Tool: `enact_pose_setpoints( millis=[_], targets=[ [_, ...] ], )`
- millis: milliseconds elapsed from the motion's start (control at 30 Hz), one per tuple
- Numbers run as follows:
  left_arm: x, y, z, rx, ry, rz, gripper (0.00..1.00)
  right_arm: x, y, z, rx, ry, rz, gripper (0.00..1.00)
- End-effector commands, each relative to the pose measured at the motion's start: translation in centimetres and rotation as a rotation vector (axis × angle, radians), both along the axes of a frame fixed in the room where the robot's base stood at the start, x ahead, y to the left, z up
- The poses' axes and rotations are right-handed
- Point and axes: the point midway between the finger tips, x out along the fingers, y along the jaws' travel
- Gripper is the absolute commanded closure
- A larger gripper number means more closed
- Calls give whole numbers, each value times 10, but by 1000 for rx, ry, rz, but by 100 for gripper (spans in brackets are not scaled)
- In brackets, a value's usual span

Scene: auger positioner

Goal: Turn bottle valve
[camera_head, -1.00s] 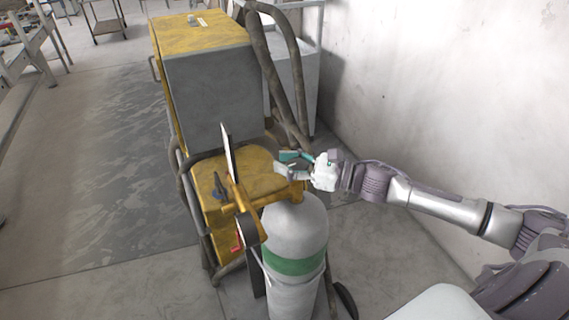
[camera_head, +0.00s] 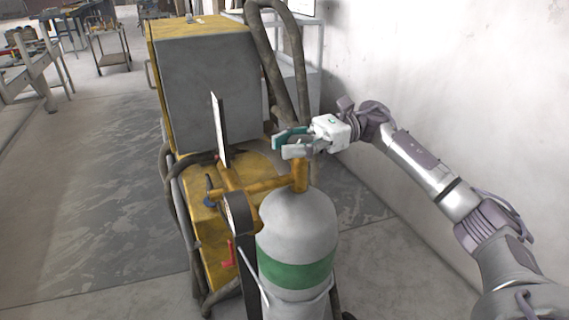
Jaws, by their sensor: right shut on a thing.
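The gas bottle (camera_head: 298,213) is a grey cylinder with a green band, standing upright in front of the yellow machine. A brass-yellow bottle valve (camera_head: 300,178) rises from its top, with a yellow pipe (camera_head: 255,188) running left from it. My right gripper (camera_head: 284,146) is at the top of the valve, reaching in from the right. Its teal and grey fingers are shut on the valve's top, which they mostly hide. My left gripper is not in view.
The yellow and grey machine (camera_head: 208,88) stands behind the bottle. Dark hoses (camera_head: 283,60) loop above and beside it. A white wall (camera_head: 450,85) closes off the right side. Floor (camera_head: 100,190) is free on the left, with tables (camera_head: 108,48) farther back.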

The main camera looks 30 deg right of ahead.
Motion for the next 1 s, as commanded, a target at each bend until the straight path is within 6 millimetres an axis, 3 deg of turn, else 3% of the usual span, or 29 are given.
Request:
enact_pose_setpoints(
  millis=[33,300,967,1000],
  targets=[
    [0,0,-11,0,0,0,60,1,-2,-4,2,-3,27,90],
    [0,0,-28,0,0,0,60,-3,-3,0,4,-1,161,90],
    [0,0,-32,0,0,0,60,-4,-4,5,7,-3,212,90],
    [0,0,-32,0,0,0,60,-4,-4,5,7,-3,212,50]
  ],
)
